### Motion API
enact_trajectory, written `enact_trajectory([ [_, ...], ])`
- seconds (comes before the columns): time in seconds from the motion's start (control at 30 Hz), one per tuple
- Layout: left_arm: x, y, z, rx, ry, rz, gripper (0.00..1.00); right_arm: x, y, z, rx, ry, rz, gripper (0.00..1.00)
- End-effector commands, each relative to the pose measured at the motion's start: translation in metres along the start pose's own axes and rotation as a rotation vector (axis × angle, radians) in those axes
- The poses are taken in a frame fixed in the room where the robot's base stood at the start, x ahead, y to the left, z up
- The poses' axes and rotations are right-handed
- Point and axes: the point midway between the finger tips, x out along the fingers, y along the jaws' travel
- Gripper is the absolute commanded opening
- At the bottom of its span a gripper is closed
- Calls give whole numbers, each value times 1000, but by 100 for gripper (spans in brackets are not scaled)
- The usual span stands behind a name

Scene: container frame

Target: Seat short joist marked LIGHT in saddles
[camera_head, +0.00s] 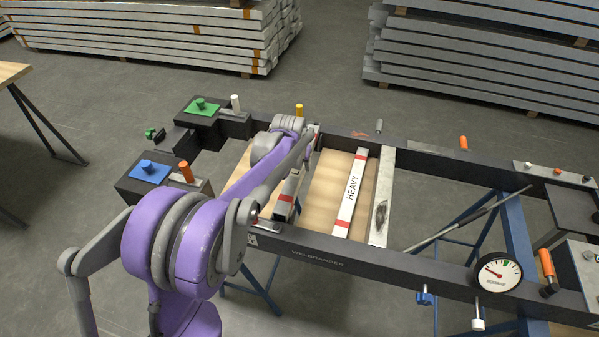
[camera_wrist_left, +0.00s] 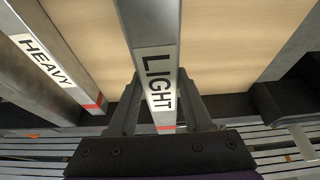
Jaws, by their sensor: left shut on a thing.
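The short joist marked LIGHT (camera_wrist_left: 155,50) is a grey metal bar with a white label and a red band. In the left wrist view it runs between the two fingers of my left gripper (camera_wrist_left: 160,82), which is shut on it. In the head view the joist (camera_head: 288,187) shows only in part beside my purple arm, over the left part of the frame; the arm hides the rest. I cannot tell whether its ends touch the saddles. A dark bracket (camera_wrist_left: 283,103) stands right of it in the wrist view. My right gripper is not in view.
The joist marked HEAVY (camera_head: 350,195) lies across the black frame (camera_head: 320,258), over a wooden board (camera_head: 325,190). A wider grey crossbar (camera_head: 383,190) is right of it. A pressure gauge (camera_head: 497,272) stands at the front right. Orange, white and yellow pegs rise from the frame.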

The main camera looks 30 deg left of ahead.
Motion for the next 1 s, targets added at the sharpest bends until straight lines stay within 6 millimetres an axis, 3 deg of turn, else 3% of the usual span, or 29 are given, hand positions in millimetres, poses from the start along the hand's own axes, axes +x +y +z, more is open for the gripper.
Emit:
enact_trajectory([
  [0.23, 28, 0, 11, 0, 1, 0, 0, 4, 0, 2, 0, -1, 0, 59],
  [0.63, 34, 0, 14, 0, 1, 0, 0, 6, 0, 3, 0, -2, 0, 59],
  [0.67, 34, 0, 14, 0, 0, 0, 53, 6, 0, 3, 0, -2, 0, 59],
  [0.8, 33, 0, 14, 0, 0, 0, 78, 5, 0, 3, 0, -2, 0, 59],
  [1.0, 33, 0, 14, 0, 0, 0, 80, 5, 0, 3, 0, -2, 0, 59],
])
